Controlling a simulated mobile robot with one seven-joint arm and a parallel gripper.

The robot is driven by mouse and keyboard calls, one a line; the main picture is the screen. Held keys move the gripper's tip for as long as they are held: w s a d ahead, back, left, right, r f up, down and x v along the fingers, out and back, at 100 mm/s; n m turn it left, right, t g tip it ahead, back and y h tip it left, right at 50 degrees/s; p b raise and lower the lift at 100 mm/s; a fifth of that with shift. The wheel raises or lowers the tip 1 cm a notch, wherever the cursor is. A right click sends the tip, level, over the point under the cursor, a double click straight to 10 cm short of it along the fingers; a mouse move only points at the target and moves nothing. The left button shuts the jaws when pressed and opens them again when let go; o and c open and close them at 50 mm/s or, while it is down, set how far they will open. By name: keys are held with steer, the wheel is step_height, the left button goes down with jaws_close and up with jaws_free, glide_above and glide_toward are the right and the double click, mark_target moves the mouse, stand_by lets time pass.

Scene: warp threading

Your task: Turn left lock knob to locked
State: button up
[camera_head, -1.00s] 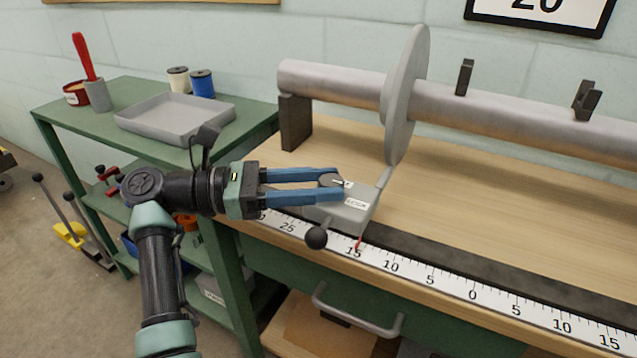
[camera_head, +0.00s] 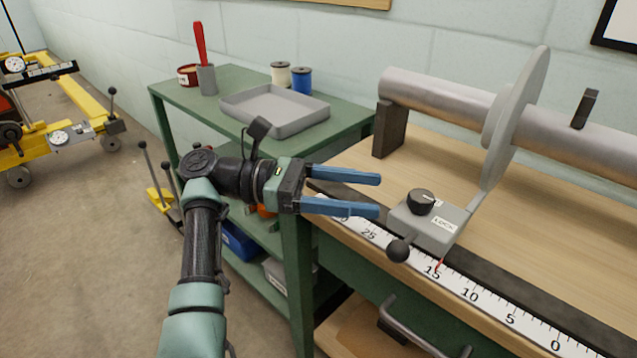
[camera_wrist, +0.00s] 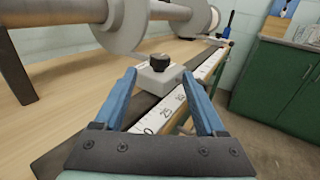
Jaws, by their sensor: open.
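The left lock knob (camera_head: 421,201) is a small black round knob with a white mark, on top of a grey block (camera_head: 424,230) labelled LOCK. The block sits by the scale below the left disc and has a black ball handle (camera_head: 398,250). My gripper (camera_head: 380,195) has two blue fingers, open and empty, to the left of the knob and apart from it. In the wrist view the knob (camera_wrist: 159,62) lies ahead, beyond the fingertips and roughly between them. The label's nearby mark is too small to read.
A grey roller (camera_head: 440,95) with a large disc (camera_head: 515,115) stands behind the block. A white scale (camera_head: 470,290) runs along the bench's front edge. A green shelf cart (camera_head: 235,115) with a grey tray (camera_head: 275,125) stands at left.

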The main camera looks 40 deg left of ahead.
steer(key=v, duration=0.6)
stand_by(0.5)
